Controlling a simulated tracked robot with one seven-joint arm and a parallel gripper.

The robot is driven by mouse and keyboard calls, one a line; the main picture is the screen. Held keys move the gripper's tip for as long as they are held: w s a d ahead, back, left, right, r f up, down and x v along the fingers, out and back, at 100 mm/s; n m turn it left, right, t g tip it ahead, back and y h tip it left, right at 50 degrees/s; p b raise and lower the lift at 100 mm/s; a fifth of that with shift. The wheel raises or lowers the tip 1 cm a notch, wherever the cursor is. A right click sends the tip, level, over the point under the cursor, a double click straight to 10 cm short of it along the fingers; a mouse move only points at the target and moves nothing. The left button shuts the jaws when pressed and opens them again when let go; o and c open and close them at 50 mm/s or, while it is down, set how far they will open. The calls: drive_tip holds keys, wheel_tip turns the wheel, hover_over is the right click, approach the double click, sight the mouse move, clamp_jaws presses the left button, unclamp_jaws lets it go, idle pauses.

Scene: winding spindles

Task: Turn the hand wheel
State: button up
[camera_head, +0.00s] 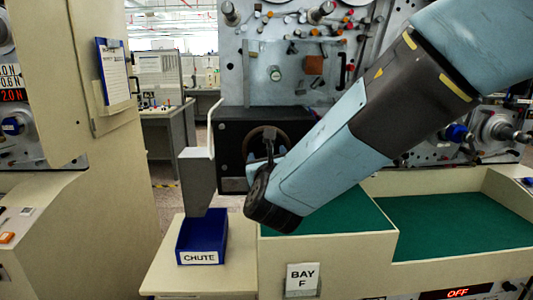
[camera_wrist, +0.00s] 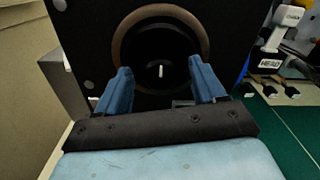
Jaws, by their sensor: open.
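The hand wheel is a brown ring (camera_head: 246,143) on a black panel, in the middle of the head view, partly hidden by my arm's end. In the wrist view, the wheel's ring (camera_wrist: 160,11) stands ahead, upright, around a dark hub with a short white mark. My gripper (camera_wrist: 160,68) is open, its two blue fingers pointing at the wheel, one to the left and one to the right of the hub. Nothing is between them. I cannot tell if the fingers touch the ring. In the head view, the fingers are mostly hidden behind my wrist.
A blue bin (camera_head: 202,238) labelled CHUTE sits on a cream ledge below left, under a grey metal chute (camera_head: 197,172). Green-topped trays (camera_head: 460,218) lie to the right, with a BAY F label (camera_head: 302,279) in front. A cream cabinet (camera_head: 95,200) stands at left.

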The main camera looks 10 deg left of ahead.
drive_tip(key=shift+x, duration=0.75)
drive_tip(key=shift+c, duration=0.2)
drive_tip(key=shift+s, duration=0.1)
drive_tip(key=shift+c, duration=0.7)
drive_tip(key=c, duration=0.8)
